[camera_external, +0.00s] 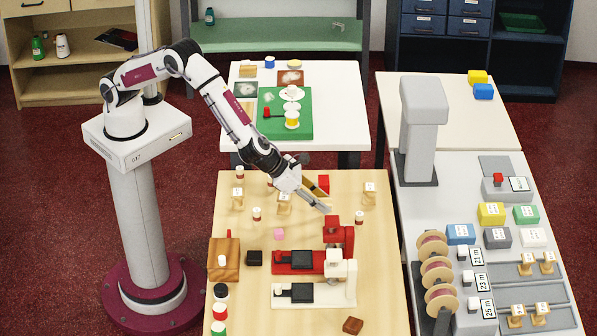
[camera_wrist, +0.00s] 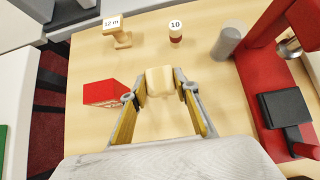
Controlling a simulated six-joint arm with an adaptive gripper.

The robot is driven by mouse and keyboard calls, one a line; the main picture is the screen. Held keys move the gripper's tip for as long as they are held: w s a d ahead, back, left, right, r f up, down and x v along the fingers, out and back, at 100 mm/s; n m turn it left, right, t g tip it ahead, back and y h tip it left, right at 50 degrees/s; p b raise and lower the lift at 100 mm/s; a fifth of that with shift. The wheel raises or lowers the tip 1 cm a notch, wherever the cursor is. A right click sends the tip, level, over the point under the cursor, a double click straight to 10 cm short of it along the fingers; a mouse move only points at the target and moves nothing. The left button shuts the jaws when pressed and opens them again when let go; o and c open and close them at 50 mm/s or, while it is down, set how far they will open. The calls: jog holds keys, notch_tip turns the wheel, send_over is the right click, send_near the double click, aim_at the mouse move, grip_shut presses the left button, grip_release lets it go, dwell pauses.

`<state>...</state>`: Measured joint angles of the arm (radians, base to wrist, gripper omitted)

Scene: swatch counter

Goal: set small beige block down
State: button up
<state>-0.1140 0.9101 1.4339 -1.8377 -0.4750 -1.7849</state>
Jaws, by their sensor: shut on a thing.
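The small beige block (camera_wrist: 160,82) sits between the two fingertips of my gripper (camera_wrist: 161,88) in the wrist view. The fingers are shut on it, one on each side. In the external view my gripper (camera_external: 325,200) is low over the right part of the wooden table, behind the red stand. The block cannot be made out there, its colour being close to the tabletop's. Whether its underside touches the table cannot be told.
The red stand (camera_wrist: 262,75) rises close on the right. A wooden holder marked 12 m (camera_wrist: 118,35) and a capped spool (camera_wrist: 175,35) stand beyond. Bare tabletop lies between.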

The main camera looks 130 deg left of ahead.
jog(key=shift+f, duration=0.1)
jog(key=shift+f, duration=1.75)
jog(key=shift+f, duration=0.2)
jog(key=o, duration=1.1)
jog(key=shift+r, duration=0.2)
jog(key=shift+s+d+r, duration=0.15)
jog(key=shift+d+r, duration=0.1)
jog(key=shift+r, duration=0.1)
jog(key=shift+v, duration=5.55)
